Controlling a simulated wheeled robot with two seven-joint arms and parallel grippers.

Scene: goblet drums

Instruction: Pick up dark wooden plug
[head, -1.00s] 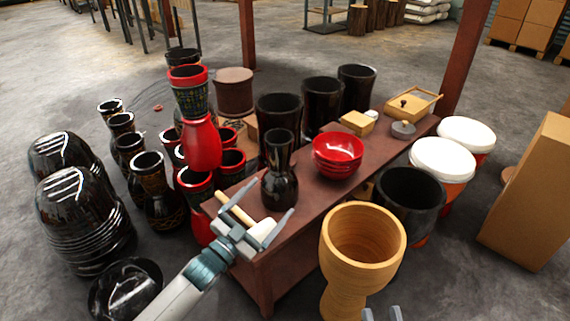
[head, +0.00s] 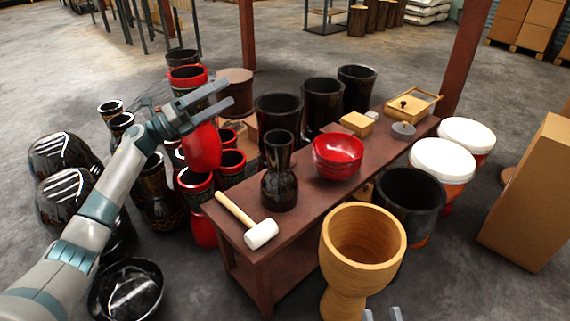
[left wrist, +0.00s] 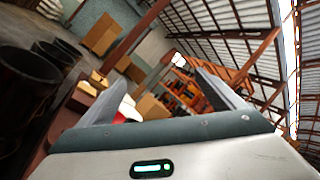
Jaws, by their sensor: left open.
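A small dark knob-like piece (head: 403,104), which looks like the dark wooden plug, stands on the shallow wooden tray (head: 425,104) at the far right end of the table. It is too small to make out in detail. My left gripper (head: 229,93) is open and empty, raised in front of the red goblet drum, left of the table and well away from the plug. In the left wrist view its spread fingers (left wrist: 172,45) have nothing between them, and I cannot make out the plug there. Only the tips of my right gripper (head: 381,314) show at the bottom edge, apart.
The reddish table (head: 300,215) holds a white-headed mallet (head: 261,233), a black goblet drum (head: 280,180), red bowls (head: 338,157), a small wooden box (head: 357,123) and a grey disc (head: 403,131). Drums crowd both sides; a pale wooden goblet drum (head: 362,240) stands in front.

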